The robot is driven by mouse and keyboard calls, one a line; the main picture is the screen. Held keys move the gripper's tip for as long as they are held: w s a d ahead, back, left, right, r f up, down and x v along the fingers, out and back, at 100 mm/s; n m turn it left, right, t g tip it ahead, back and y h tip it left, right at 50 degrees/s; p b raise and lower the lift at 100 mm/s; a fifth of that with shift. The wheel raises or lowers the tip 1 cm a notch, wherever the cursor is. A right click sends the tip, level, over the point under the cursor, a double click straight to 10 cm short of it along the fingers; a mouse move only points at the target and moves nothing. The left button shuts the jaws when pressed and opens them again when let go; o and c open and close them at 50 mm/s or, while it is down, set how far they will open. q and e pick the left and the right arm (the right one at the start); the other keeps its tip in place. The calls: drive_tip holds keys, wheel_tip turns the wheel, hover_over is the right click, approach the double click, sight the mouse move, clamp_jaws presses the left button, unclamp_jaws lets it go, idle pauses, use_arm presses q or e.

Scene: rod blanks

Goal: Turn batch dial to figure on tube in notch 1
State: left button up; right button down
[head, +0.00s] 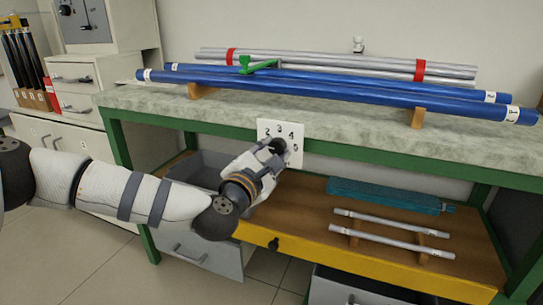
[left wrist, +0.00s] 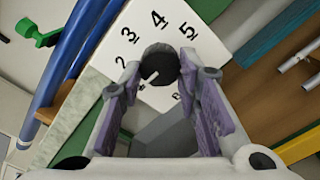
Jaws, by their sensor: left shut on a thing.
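A white dial plate (head: 292,128) with figures is fixed to the bench's front edge. In the left wrist view the plate (left wrist: 178,38) shows 2, 3, 4 and 5, with another mark lower down. The black dial knob (left wrist: 158,64) has a white pointer mark aimed at the lower left, away from 3, 4 and 5. My left gripper (head: 273,150) is shut on the knob; its fingers (left wrist: 163,95) hide part of the plate. Two blue tubes (head: 330,88) with small white labels lie on wooden blocks; the label figures are unreadable. No notch numbers are readable. My right gripper is out of view.
Silver tubes with red bands (head: 320,62) and a green piece (head: 258,66) are on the bench behind. The shelf below holds a teal bar (head: 385,195) and two grey rods (head: 390,222).

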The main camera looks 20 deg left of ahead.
use_arm(q)
drive_tip(key=shift+n, duration=0.4)
drive_tip(key=o, duration=1.1)
drive_tip(key=shift+o, duration=0.2)
drive_tip(key=s, duration=1.2)
drive_tip(key=shift+a, duration=0.2)
